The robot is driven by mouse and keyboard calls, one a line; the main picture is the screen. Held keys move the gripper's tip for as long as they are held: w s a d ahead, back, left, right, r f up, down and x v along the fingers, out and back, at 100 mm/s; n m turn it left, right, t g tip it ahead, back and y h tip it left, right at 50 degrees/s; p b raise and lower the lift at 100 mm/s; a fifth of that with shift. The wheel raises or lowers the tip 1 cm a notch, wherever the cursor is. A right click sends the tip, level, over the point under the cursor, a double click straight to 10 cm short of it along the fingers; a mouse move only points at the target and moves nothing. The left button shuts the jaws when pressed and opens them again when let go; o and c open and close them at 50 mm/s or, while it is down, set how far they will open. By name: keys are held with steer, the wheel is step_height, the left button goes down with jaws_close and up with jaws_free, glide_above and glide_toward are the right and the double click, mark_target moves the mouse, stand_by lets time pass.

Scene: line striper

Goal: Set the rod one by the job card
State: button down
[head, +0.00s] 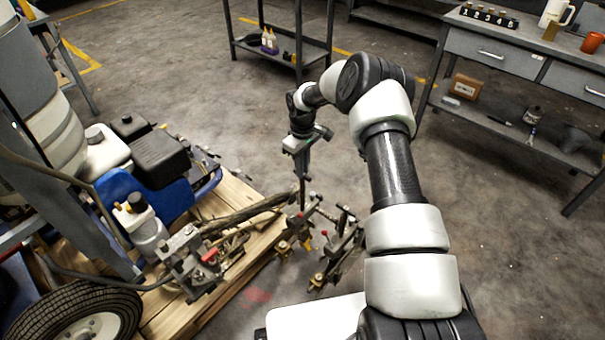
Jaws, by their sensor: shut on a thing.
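The line striper (165,190) stands at the left on a wooden pallet (240,195). A bracket assembly with thin rods, brass knobs and red clamp parts (318,240) sticks out at its right side. My gripper (302,178) points down just above this assembly. It is shut on a thin upright rod (301,197), whose lower end meets the assembly; the grip itself is small and dark. I cannot make out a job card.
A grey bench (500,52) at the right holds a numbered rack (489,16), a white jug (553,12) and an orange cup (592,42). A shelf cart (282,45) with bottles stands at the back. Open floor lies between them.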

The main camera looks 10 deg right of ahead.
steer(key=shift+w+a+r, duration=0.1)
steer(key=shift+w+r, duration=0.1)
steer(key=shift+r, duration=0.05)
steer(key=c, duration=1.8)
jaws_free()
steer(key=shift+o, duration=0.2)
steer(key=shift+s+f, duration=0.1)
step_height(320, 180, up, 17)
steer(key=p, duration=0.2)
steer(key=shift+r, duration=0.2)
